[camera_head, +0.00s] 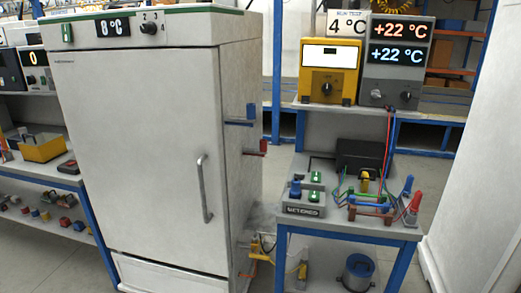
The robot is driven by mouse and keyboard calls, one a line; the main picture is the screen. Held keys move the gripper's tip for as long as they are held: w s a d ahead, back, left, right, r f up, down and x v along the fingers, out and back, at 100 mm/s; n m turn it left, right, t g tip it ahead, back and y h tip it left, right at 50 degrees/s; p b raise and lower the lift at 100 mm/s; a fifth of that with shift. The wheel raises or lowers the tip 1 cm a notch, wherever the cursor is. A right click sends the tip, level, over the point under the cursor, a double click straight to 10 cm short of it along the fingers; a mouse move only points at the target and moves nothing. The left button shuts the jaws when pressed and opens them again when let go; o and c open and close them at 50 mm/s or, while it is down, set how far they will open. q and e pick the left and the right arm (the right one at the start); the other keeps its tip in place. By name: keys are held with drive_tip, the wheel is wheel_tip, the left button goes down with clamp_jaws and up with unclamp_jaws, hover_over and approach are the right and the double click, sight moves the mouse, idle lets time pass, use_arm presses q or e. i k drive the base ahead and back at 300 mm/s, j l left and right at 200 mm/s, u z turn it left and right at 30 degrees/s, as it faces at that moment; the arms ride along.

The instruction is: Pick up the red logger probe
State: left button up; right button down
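A red probe-like handle (414,204) stands tilted at the right front corner of the small bench, with a similar blue handle (408,185) just behind it. A red cable (388,140) hangs from the grey two-channel meter (394,62), whose displays both read +22 °C; I cannot trace its lower end for certain. Neither of my grippers is in view.
A box labelled METERED (302,205), a black box (359,157) and coloured leads crowd the bench top. A blue-topped can (358,271) sits below. Open floor lies in front.

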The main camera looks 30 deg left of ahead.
sight(415, 207)
drive_tip(key=i+j+u, duration=0.15)
drive_tip(key=i, duration=0.25)
drive_tip(key=i+j+u, duration=0.2)
drive_tip(key=i+j, duration=0.15)
drive_tip(key=i+j+u, duration=0.15)
drive_tip(key=i, duration=0.35)
